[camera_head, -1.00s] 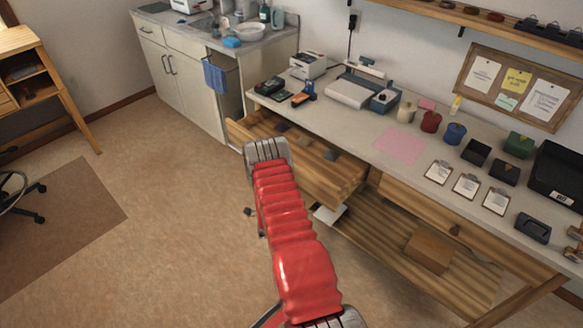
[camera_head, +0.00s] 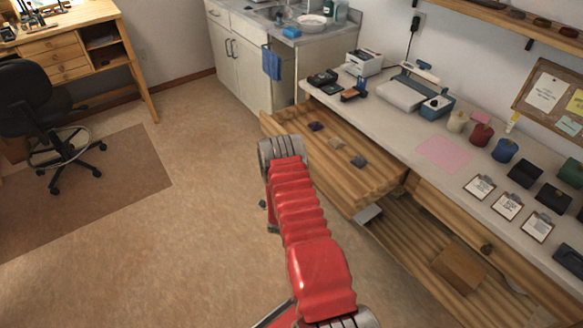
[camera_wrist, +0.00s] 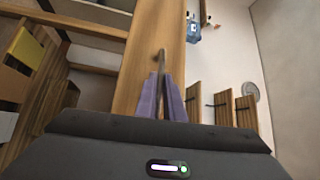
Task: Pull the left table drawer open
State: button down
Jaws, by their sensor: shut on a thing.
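The left table drawer (camera_head: 375,178) stands out from under the worktop, open, with several small blocks lying in it. In the wrist view its wooden front (camera_wrist: 140,72) runs up the middle of the picture. A slim handle (camera_wrist: 161,57) sticks out from that front. My gripper (camera_wrist: 161,88), with two purple fingers, is shut on this handle. In the head view my red arm hides the gripper, the handle and part of the drawer front.
The worktop (camera_head: 443,153) carries a scale, pots, clipboards and black boxes. A lower shelf (camera_head: 415,242) holds a cardboard box (camera_head: 459,269). The right drawer (camera_head: 480,240) is closed. A chair (camera_head: 45,115) stands far left.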

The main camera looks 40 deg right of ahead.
jog(key=c, duration=2.1)
grip_release()
jog(key=shift+w+a+f, duration=0.1)
jog(key=shift+w+f, duration=0.05)
jog(key=shift+f, duration=0.05)
jog(key=shift+o, duration=1.2)
jog(key=shift+r, duration=0.1)
jog(key=v, duration=1.3)
jog(key=shift+s+a, duration=0.25)
jog(key=shift+s, duration=0.1)
